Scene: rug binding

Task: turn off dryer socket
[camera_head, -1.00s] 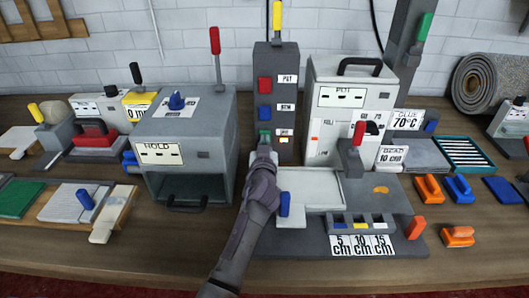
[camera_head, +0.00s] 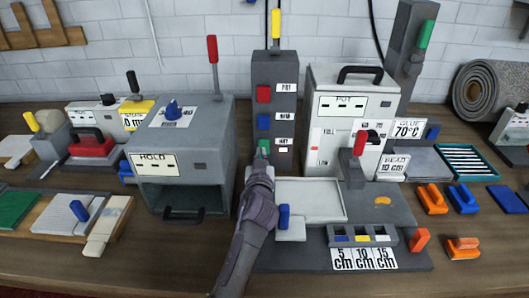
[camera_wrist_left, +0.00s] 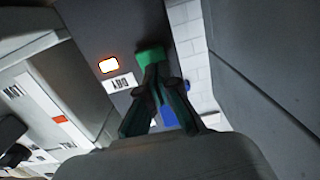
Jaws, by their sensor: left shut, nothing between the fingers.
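A dark grey socket tower (camera_head: 289,105) stands against the back wall with a red switch (camera_head: 264,94), a blue switch (camera_head: 263,121) and a green switch (camera_head: 264,145), each beside a white label. The lowest label, next to the green switch, seems to read DRY. My left gripper (camera_head: 262,159) is shut and empty, its tips at the green switch and partly covering it. In the left wrist view the fingertips (camera_wrist_left: 155,75) meet the green switch (camera_wrist_left: 150,56), seemingly touching it. A bright orange-rimmed lamp (camera_wrist_left: 108,65) glows beside it. My right gripper is not in view.
A grey HOLD box (camera_head: 205,140) stands close to the left of my arm. A white POT machine (camera_head: 335,130) is close to the right. A pale tray (camera_head: 320,200) and a blue handle (camera_head: 284,214) lie right beside my forearm.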

